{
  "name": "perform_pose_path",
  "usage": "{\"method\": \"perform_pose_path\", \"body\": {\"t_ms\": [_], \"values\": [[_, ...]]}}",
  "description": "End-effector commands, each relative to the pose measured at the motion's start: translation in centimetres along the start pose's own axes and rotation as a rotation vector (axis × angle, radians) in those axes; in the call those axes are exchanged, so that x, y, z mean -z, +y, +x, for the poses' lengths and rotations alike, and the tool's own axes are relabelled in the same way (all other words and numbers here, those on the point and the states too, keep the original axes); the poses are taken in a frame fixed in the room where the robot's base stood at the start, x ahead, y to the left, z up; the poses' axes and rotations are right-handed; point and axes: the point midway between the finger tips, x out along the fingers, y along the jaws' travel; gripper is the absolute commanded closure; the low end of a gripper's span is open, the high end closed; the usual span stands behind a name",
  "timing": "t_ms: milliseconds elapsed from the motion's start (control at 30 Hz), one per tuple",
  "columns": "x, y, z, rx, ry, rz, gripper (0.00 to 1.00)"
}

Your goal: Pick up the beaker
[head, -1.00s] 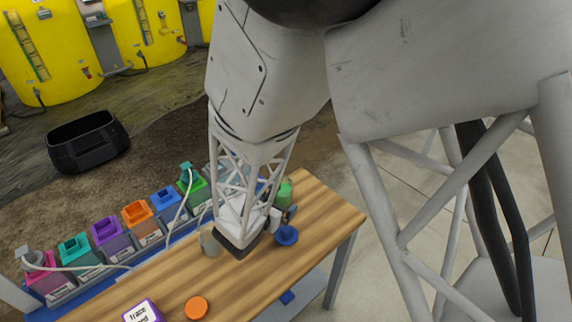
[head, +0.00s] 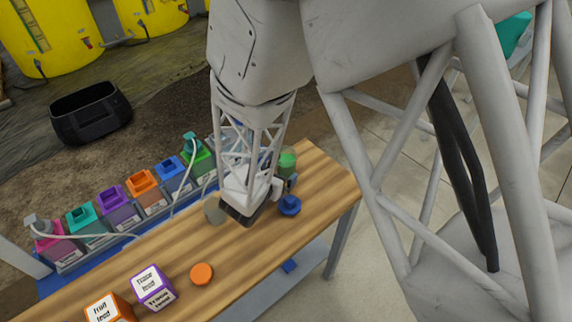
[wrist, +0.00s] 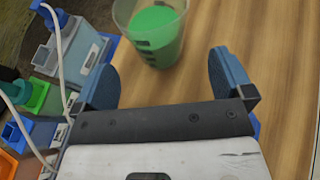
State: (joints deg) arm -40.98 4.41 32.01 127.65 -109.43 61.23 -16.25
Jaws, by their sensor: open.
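The beaker is a clear cup with green liquid in it. In the wrist view the beaker (wrist: 152,38) stands upright on the wooden bench, just beyond my gripper (wrist: 166,72), whose two blue fingers are spread apart and empty. The beaker lines up roughly with the gap between the fingers, and its top is cut off by the picture edge. In the head view the beaker (head: 287,160) is on the far part of the bench, partly hidden behind my gripper (head: 274,188).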

Motion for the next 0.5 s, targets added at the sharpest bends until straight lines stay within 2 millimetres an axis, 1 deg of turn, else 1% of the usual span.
{"method": "perform_pose_path", "body": {"t_ms": [100,500], "values": [[0.02,0.0,0.39,0.0,0.0,0.0,0.01],[0.02,0.02,0.57,0.0,0.0,0.0,0.01]]}}
